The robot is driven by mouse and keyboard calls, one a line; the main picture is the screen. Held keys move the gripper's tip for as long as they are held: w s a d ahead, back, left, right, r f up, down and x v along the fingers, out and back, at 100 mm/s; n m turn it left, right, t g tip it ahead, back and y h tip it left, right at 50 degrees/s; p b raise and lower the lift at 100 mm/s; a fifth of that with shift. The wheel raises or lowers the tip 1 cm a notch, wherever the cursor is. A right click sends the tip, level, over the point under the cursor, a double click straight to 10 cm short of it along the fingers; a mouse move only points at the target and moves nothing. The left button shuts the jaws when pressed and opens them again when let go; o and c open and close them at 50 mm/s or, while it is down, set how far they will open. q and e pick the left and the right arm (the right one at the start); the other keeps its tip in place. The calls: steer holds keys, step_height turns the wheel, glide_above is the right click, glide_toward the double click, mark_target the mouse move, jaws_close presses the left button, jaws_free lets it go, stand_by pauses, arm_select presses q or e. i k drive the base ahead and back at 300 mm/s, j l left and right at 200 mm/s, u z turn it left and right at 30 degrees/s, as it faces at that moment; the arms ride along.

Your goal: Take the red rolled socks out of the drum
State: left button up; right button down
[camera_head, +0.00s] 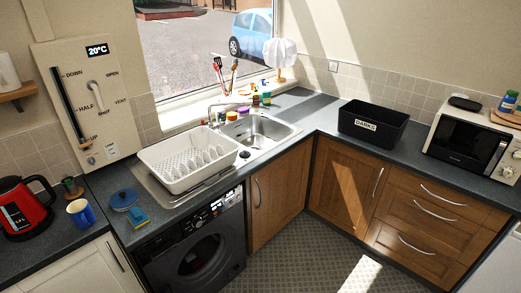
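The washing machine (197,243) stands under the counter at the lower middle, dark grey, with a control panel along its top. Its round dark door (203,256) covers the front and looks shut. The drum behind it is too dark to see into. No red rolled socks show anywhere in the view; whether they are inside the drum cannot be told. Neither of my grippers is in view.
A black bin marked DARKS (371,125) stands on the right counter, left of a microwave (466,143). A white dish rack (187,160) sits beside the sink (262,130). A red kettle (22,208) and blue mug (81,213) stand left. The floor (300,262) is clear.

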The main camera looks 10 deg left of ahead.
mark_target(200, 264)
steer(key=k+j, duration=0.15)
steer(key=j, duration=0.3)
steer(key=k+j+u, duration=0.15)
steer(key=j, duration=0.25)
steer(key=k+j, duration=0.1)
steer(key=j, duration=0.35)
steer(key=k+j+u, duration=0.1)
steer(key=j, duration=0.35)
steer(key=l, duration=0.75)
steer(key=i+l+u, duration=0.1)
steer(key=l, duration=0.65)
